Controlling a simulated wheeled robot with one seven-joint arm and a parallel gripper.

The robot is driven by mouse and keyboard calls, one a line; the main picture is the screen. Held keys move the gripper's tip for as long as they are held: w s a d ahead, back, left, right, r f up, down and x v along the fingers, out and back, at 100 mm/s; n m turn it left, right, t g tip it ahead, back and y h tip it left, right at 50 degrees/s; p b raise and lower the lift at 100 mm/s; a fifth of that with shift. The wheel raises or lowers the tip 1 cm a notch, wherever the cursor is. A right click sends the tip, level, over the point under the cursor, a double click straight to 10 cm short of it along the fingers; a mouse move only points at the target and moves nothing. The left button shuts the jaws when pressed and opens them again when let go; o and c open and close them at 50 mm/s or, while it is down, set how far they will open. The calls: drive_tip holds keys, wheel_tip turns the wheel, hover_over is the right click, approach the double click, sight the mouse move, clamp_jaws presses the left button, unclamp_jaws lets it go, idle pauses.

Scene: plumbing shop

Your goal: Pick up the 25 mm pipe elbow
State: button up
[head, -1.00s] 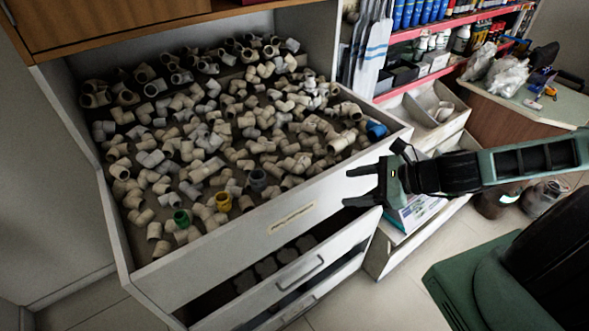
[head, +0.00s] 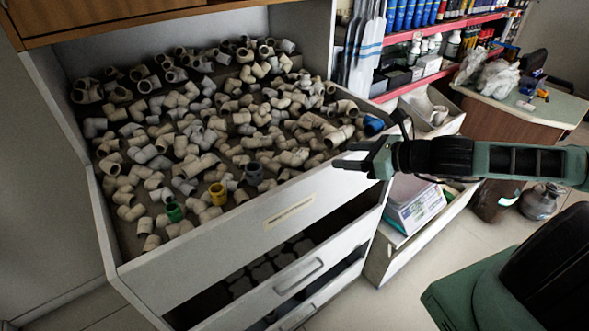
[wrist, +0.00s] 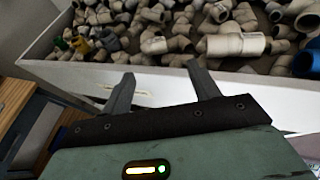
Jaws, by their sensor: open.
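Many beige and grey pipe elbows and other fittings (head: 205,163) lie heaped in the open white top drawer (head: 225,252). Which one is the 25 mm elbow I cannot tell; no size marking is legible. A green fitting (head: 174,212), a yellow one (head: 218,194) and a grey-blue one (head: 253,174) lie near the drawer's front edge. A blue one (head: 373,125) is at the right corner. My gripper (head: 342,156) is open and empty at the drawer's front rim, towards its right end. In the wrist view the open fingers (wrist: 160,72) point at the front panel, with fittings beyond.
The drawer's raised front wall stands between my gripper and the fittings. Lower drawers (head: 300,275) are partly open below. A wooden cabinet (head: 110,18) overhangs the back. Shelves with bottles (head: 425,45) and a counter (head: 515,105) stand at right.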

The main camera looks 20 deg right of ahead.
sight(303, 155)
drive_tip(key=b+x, duration=0.1)
drive_tip(key=x, duration=0.1)
drive_tip(key=b+x, duration=0.2)
drive_tip(key=x, duration=0.1)
drive_tip(key=shift+a+r, duration=0.15)
drive_tip(key=shift+a, duration=0.25)
drive_tip(key=shift+p+x, duration=0.55)
drive_tip(key=shift+x, duration=2.5)
drive_tip(key=c, duration=1.1)
